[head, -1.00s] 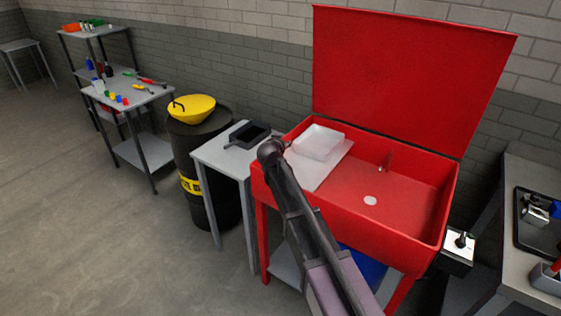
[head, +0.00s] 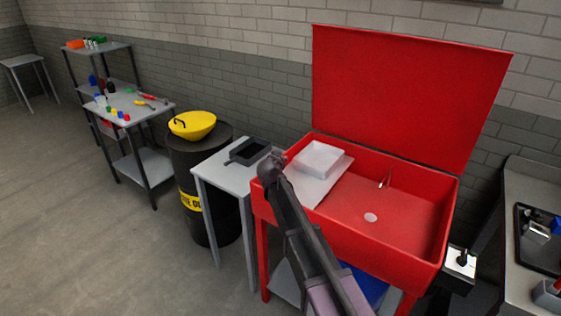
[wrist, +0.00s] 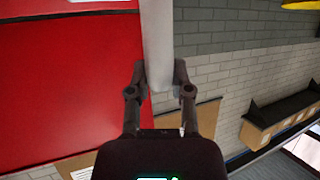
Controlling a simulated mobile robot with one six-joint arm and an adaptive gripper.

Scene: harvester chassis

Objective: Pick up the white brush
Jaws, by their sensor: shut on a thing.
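In the wrist view my gripper (wrist: 160,78) is shut on a long pale handle, the white brush (wrist: 157,35). The brush runs up out of the top of that view, so its far end is hidden. The red lid of the wash basin and a brick wall lie behind it. In the head view my arm reaches up toward the left front corner of the red basin (head: 400,225). My gripper's fingers and the brush are hidden behind the arm there.
A white tray (head: 318,159) sits on a grey board at the basin's left. A small table with a black pan (head: 249,151) stands left of it, beside a black drum with a yellow funnel (head: 192,125). A grey bench (head: 530,195) is at the right.

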